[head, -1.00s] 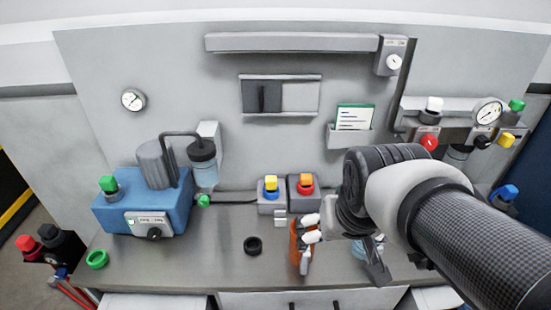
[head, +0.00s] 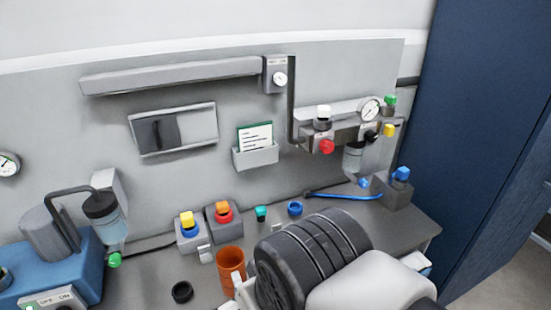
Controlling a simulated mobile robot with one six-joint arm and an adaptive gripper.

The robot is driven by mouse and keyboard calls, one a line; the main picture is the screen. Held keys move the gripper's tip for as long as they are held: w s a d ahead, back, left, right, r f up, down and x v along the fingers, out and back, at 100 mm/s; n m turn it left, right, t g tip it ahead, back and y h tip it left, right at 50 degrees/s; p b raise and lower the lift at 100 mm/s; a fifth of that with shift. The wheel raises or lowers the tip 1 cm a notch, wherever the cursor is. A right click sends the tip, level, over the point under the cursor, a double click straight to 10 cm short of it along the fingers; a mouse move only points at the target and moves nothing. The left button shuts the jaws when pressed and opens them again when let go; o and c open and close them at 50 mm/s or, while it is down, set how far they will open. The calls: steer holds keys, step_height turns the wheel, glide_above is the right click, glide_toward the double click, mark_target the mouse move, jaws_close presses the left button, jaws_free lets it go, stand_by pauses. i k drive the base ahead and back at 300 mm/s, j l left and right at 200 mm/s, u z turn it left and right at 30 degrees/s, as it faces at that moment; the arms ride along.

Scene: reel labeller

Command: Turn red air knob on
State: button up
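The red air knob (head: 327,146) is on the grey air unit (head: 345,133) on the back panel, right of centre in the head view. It faces outward, and I cannot read its on or off marking. My gripper (head: 236,292) is low in the view, at the front of the bench, beside an orange cup (head: 230,264). It is well below and left of the knob and apart from it. Only some pale finger parts show; my dark wrist hides the rest, so its opening is not clear.
A clear bowl (head: 353,160) hangs below. A blue-knobbed block (head: 398,190) and blue hose (head: 345,196) are on the bench. A dark blue cabinet (head: 475,130) stands at right.

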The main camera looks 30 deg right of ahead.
mark_target(326, 146)
steer(key=z, duration=1.2)
